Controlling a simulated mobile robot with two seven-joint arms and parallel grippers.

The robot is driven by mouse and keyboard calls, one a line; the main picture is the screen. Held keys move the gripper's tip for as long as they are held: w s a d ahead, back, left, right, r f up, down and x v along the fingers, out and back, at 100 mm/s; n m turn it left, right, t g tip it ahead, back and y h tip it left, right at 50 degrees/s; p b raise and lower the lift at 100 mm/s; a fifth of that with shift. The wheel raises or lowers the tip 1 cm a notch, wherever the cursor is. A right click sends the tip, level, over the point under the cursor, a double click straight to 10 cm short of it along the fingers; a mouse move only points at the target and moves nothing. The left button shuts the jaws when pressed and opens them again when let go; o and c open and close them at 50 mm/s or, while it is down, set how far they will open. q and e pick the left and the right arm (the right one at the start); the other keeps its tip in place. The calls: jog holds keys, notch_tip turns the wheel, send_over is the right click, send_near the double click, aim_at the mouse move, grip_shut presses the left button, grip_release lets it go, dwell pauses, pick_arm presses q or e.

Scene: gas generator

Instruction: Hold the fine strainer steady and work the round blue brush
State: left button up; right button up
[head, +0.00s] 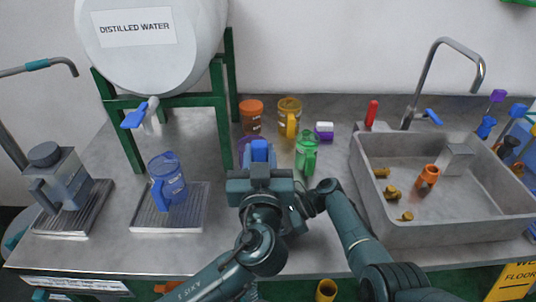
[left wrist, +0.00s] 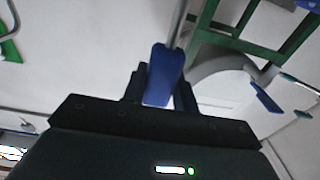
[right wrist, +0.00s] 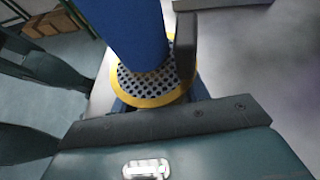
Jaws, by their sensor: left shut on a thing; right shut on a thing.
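My left gripper (head: 259,168) is shut on a blue handle (left wrist: 165,75), which I take for the round blue brush. The top of it (head: 259,151) shows above the gripper in the head view. The fine strainer shows in the right wrist view as a perforated disc with a yellow rim (right wrist: 146,100). A thick blue column (right wrist: 125,30) crosses over it; whether the two touch I cannot tell. My right gripper (right wrist: 186,45) is shut, apparently on the strainer, with the grip partly covered. In the head view my left arm hides most of the right gripper and the strainer.
Behind my grippers stand an orange jar (head: 251,116), a yellow mug (head: 290,117) and a green bottle (head: 306,152). A blue jug (head: 167,181) stands on a tray at left. The sink (head: 440,232) at right holds several small parts. The front counter between is fairly clear.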

aim_at(252, 143)
pick_arm(q)
jog(key=r, duration=0.1)
jog(key=a+r, duration=0.1)
jog(key=r, duration=0.1)
jog(key=shift+a, duration=0.2)
jog(key=shift+r, duration=2.5)
jog(key=shift+f, duration=0.15)
